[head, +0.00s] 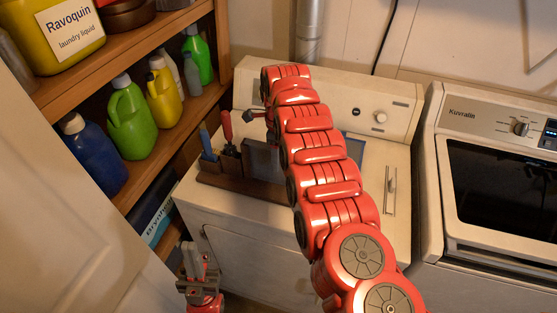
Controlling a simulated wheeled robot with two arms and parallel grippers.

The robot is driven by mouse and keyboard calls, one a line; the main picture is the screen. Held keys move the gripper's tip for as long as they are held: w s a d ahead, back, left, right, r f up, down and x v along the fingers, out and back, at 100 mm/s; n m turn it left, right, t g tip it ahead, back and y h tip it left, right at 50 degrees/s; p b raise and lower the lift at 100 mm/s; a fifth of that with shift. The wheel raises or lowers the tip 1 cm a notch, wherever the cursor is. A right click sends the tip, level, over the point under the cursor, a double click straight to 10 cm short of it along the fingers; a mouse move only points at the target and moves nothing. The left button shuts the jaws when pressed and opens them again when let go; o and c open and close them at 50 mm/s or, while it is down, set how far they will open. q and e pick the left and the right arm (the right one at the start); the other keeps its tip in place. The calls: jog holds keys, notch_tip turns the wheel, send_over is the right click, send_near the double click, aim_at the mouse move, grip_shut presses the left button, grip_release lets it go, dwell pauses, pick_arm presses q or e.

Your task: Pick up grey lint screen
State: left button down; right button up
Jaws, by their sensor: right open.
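A flat grey panel, apparently the grey lint screen (262,158), stands upright in a dark wooden caddy (240,188) on the white machine at the left. Its right side is hidden behind my right arm. My right arm reaches up across the machine, and its links cover most of my right gripper. Only a small dark piece, apparently part of the right gripper (257,114), shows left of the arm, above and apart from the panel. My left gripper (195,262) is low at the left, in front of the machine, away from the caddy; its finger gap is unclear.
A red-handled tool (227,126) and a blue-handled tool (206,142) stand in the caddy's left part. A wooden shelf (165,108) with several bottles rises at the left. A second machine (500,190) with a dark window stands at the right.

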jog(key=shift+f, duration=0.4)
grip_shut()
jog(key=shift+r, duration=0.15)
notch_tip(320, 180, up, 4)
jog(key=shift+w+r+b, duration=0.1)
jog(key=shift+r+b, duration=0.05)
jog(key=shift+b, duration=0.8)
notch_tip(320, 180, up, 2)
jog(key=shift+d+r+p, duration=0.1)
jog(key=shift+p, duration=0.4)
notch_tip(320, 180, up, 10)
jog(key=p, duration=0.9)
jog(key=shift+r+p, duration=0.55)
jog(key=shift+p, duration=0.35)
